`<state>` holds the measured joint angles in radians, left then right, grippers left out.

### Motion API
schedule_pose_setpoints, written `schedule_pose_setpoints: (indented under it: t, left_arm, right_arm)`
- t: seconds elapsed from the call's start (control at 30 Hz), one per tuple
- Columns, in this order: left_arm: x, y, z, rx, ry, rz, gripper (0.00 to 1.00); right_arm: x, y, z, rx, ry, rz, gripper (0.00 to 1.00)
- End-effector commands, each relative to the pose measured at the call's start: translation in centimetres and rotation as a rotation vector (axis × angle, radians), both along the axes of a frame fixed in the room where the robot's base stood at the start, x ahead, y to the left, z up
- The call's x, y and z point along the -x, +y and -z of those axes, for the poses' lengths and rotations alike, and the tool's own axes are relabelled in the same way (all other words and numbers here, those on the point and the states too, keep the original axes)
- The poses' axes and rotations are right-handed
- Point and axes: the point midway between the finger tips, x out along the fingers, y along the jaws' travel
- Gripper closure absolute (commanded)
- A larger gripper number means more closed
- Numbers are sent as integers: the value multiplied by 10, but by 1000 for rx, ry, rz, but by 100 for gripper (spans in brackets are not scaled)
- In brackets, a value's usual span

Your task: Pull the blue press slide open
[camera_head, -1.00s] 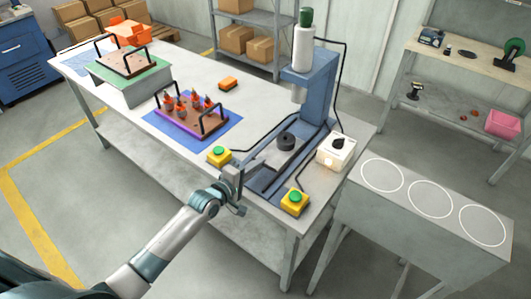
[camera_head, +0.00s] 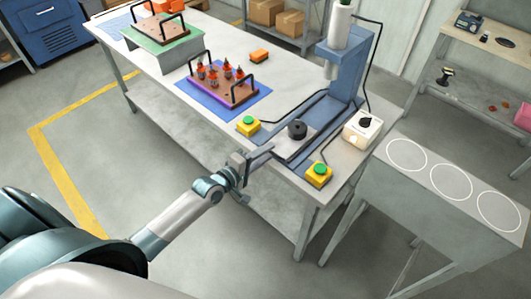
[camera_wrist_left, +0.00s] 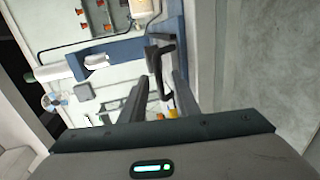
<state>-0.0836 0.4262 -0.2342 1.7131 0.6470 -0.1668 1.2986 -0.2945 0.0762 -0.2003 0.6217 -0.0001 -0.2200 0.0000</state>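The blue press (camera_head: 343,70) stands at the right end of the long table. Its slide (camera_head: 292,145), a grey plate carrying a black round die (camera_head: 297,129), sticks out from the press toward the table's front edge. My left gripper (camera_head: 247,158) is at the slide's front handle, just past the table edge. In the left wrist view its two fingers (camera_wrist_left: 160,90) lie on either side of the dark handle (camera_wrist_left: 157,60); the exact contact is hard to see. My right gripper is not in view.
Yellow boxes with green buttons (camera_head: 249,126) (camera_head: 319,174) flank the slide. A white box with a black knob (camera_head: 362,129) is beside the press. A purple-edged tray (camera_head: 222,90) with orange parts lies on a blue mat. A grey stand (camera_head: 445,200) is at right.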

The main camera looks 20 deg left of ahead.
Motion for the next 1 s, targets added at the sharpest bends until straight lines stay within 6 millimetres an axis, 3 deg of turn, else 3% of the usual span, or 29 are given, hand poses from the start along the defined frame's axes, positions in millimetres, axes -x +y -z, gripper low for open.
schedule_pose_setpoints:
  t: [0.33,0.53,1.0]
  left_arm:
    - [1,1,0,0,0,0,72]
    - [12,4,-1,0,0,-1,72]
    - [80,26,-15,-1,2,1,72]
  right_arm:
    - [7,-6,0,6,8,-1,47]
    - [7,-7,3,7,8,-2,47]
    - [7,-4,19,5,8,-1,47]
